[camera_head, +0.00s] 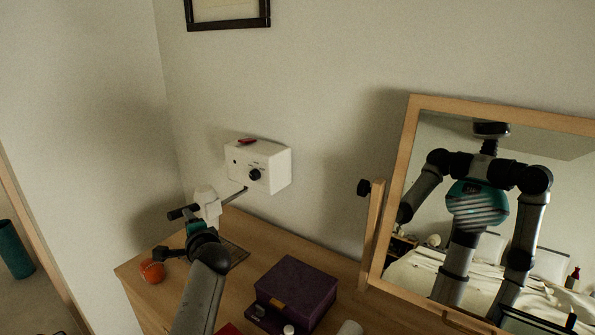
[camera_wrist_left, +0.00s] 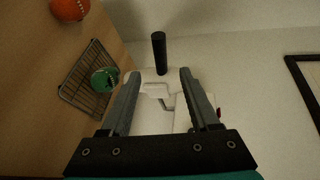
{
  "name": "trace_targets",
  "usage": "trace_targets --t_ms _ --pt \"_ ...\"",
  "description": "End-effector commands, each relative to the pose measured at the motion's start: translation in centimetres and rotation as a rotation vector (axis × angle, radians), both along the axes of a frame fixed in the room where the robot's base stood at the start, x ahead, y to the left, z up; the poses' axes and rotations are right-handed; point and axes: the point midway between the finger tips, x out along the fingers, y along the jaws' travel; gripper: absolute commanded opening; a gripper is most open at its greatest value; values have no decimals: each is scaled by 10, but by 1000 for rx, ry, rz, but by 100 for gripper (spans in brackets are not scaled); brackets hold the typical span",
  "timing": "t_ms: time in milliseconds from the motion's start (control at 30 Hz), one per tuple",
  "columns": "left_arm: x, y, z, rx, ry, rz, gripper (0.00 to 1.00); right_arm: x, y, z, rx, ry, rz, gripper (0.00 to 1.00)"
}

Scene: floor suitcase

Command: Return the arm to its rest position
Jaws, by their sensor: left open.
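My left arm comes up from the bottom of the head view, with its dark gripper (camera_head: 201,226) above the left part of the wooden dresser. In the left wrist view the two fingers of the left gripper (camera_wrist_left: 158,78) are spread apart. A white object (camera_head: 206,201) with a black bar stands just beyond them; it also shows between the fingertips in the wrist view (camera_wrist_left: 154,88). I cannot tell whether a finger touches it. My right gripper is not directly in view; the mirror shows a reflection of my body and arms.
The dresser (camera_head: 255,250) carries an orange ball (camera_head: 152,271), a wire rack (camera_head: 236,252) and a purple box (camera_head: 300,285). A green item (camera_wrist_left: 104,80) is at the rack. A white box with a knob (camera_head: 270,168) is by the wall. A wood-framed mirror (camera_head: 398,190) stands right.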

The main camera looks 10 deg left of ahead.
Motion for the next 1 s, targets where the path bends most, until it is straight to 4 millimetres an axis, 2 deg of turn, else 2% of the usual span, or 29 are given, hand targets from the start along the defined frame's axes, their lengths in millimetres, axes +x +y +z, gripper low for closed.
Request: trace_targets --t_ms 167,267,367,500,700,800,1000 --pt "-19 -6 -16 -71 -13 21 62 0 0 0 0 0 0 50" --pt "-46 -18 -38 -185 -30 50 62 0 0 0 0 -1 1 50" --pt "-82 -38 -65 -337 -42 84 62 1 0 0 0 -1 1 50" --pt "-136 -76 -98 -563 -29 129 62 1 0 0 0 -1 1 50" --pt "-220 -141 -130 -877 55 204 62 1 0 0 0 -1 1 50" --pt "-254 -168 -135 -991 105 237 62 1 0 0 0 -1 1 50" --pt "-307 -209 -136 -1152 200 292 62 1 -1 0 -2 -1 1 50"
